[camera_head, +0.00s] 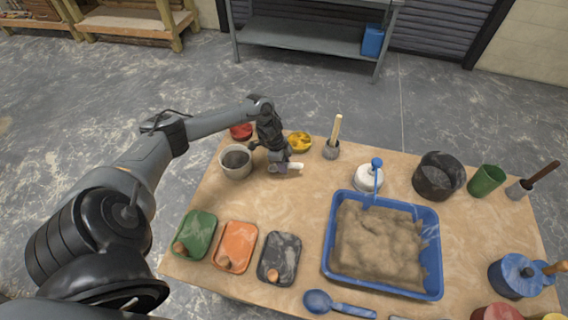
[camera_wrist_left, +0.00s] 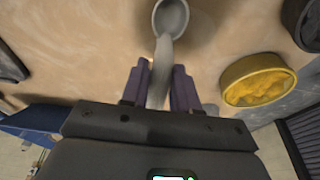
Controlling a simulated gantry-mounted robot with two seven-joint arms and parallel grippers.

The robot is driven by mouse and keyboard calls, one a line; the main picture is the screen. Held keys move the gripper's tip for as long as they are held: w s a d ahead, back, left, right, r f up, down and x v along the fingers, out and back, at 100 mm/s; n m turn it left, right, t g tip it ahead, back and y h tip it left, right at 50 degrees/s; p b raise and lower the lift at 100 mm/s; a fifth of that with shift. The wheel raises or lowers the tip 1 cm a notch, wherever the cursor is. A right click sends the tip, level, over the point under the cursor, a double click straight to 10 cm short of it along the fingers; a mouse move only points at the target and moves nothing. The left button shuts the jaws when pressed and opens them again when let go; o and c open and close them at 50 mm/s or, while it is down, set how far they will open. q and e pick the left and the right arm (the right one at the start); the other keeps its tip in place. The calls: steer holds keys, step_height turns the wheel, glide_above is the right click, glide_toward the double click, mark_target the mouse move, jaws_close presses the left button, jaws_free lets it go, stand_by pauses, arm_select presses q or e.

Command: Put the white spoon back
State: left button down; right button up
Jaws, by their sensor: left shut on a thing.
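My left gripper (camera_head: 281,167) is low over the back left part of the table, between the grey pot and the yellow dish. It is shut on the white spoon (camera_head: 295,166). In the left wrist view the spoon's handle runs between the fingers (camera_wrist_left: 160,92), and its round bowl (camera_wrist_left: 171,18) points away from the gripper. I cannot tell whether the spoon touches the table. My right gripper is not in view.
A grey pot (camera_head: 229,171) stands left of the gripper. A yellow dish (camera_head: 300,142) and a grey cup (camera_head: 332,152) with a handled tool are behind. A blue tray (camera_head: 333,232) of mortar is at right. A blue spoon (camera_head: 338,304) lies in front. Bare table lies between.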

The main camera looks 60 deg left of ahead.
arm_select(q)
steer(key=shift+f, duration=0.25)
steer(key=c, duration=0.8)
jaws_free()
